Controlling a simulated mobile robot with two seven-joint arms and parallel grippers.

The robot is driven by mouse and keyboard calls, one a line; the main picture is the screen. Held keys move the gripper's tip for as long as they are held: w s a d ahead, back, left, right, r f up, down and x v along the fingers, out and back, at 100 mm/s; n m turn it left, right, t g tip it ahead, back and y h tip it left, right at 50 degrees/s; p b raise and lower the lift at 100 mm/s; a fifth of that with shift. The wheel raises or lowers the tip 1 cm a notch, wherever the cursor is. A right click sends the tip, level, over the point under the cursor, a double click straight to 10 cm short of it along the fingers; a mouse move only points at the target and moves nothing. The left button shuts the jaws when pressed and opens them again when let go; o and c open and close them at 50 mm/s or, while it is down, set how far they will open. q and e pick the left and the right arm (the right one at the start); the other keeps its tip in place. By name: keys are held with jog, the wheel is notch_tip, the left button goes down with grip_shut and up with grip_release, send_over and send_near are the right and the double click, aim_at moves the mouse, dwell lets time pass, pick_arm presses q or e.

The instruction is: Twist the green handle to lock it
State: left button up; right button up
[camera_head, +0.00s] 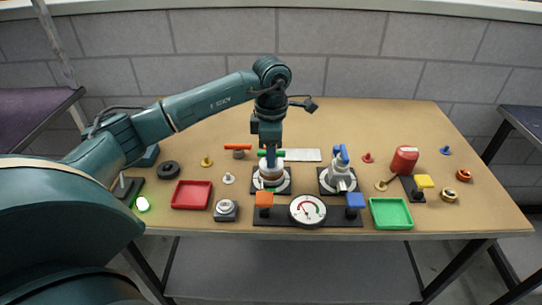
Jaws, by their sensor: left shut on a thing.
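My left gripper (271,157) reaches down from above onto a round white-and-copper fixture (270,174) on a dark square base. It is shut on the green handle (280,154), a short bar whose ends show on either side of the fingers. The fingers hide the handle's middle, and I cannot make out its exact angle or the contact. Some green also shows low on the fixture. My right gripper is not in view.
A grey fixture with a blue handle (340,154) stands to the right. In front are a dial gauge (307,210) and orange and blue blocks. A red tray (191,195) lies left, a green tray (391,226) right. The back of the table is mostly clear.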

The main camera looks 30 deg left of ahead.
pick_arm(q)
jog(key=m+b, duration=0.1)
jog(key=m, duration=0.4)
jog(key=m+b, duration=0.1)
jog(key=m, duration=0.4)
jog(key=shift+m, duration=0.3)
jog(key=m+b, duration=0.1)
jog(key=m, duration=0.3)
jog(key=m+b, duration=0.1)
jog(key=m, duration=0.5)
jog(key=o, duration=0.6)
jog(key=shift+r+p, duration=2.55)
jog(key=shift+r, duration=1.25)
